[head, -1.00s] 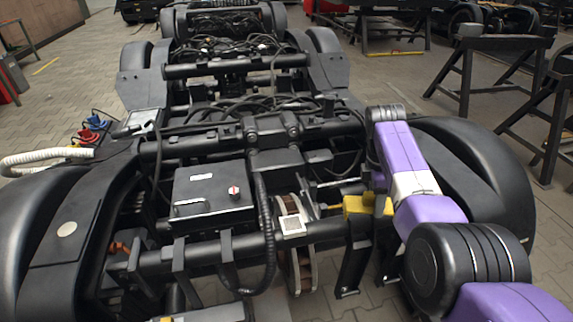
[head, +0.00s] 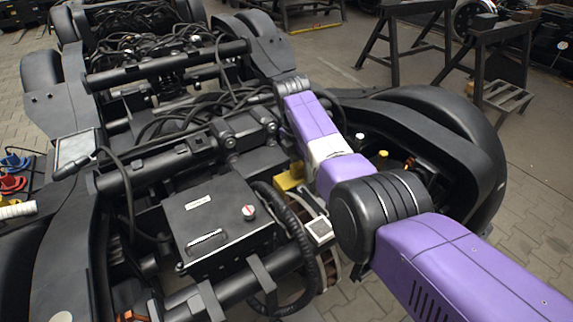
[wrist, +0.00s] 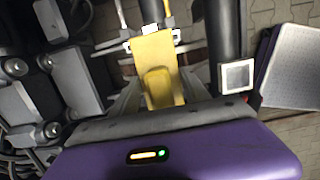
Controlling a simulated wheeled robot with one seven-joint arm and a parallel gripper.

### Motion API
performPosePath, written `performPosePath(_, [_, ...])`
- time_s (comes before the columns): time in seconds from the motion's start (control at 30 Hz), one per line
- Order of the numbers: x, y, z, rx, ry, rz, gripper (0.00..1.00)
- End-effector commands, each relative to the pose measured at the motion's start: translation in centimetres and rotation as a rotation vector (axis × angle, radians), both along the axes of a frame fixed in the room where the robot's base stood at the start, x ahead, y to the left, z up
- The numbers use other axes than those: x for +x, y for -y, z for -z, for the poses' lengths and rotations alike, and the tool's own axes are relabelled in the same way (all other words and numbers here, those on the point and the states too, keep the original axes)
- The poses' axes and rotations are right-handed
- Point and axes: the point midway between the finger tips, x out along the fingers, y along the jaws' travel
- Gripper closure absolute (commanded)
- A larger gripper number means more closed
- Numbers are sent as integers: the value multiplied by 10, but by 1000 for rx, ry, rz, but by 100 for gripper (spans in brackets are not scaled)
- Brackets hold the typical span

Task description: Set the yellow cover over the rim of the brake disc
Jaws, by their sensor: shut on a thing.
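The yellow cover (head: 289,178) shows in the head view just left of my forearm. It fills the centre of the wrist view (wrist: 157,65), held between my gripper's (wrist: 160,88) fingers. The brake disc (head: 331,270), brown between pale faces, stands upright near the cover, partly hidden by a hose and my arm. A part with a pale square tag (head: 319,228) sits in front of it. Whether the cover touches the disc's rim I cannot tell.
A thick black hose (head: 296,240) curves close by. Bogie beams and cables crowd the area. Black trestles (head: 400,40) stand at the back, with open paved floor at right.

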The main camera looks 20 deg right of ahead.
Motion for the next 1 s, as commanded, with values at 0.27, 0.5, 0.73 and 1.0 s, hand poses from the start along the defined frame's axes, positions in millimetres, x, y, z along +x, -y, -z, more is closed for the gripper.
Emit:
performPosePath(0.27, [0, 0, 0, 0, 0, 1, 92])
performPosePath(0.5, [2, 5, 0, -2, -4, -1, 92])
performPosePath(0.73, [2, 5, 14, -3, -5, -3, 92])
performPosePath(1.0, [2, 5, 34, -1, -4, -2, 92])
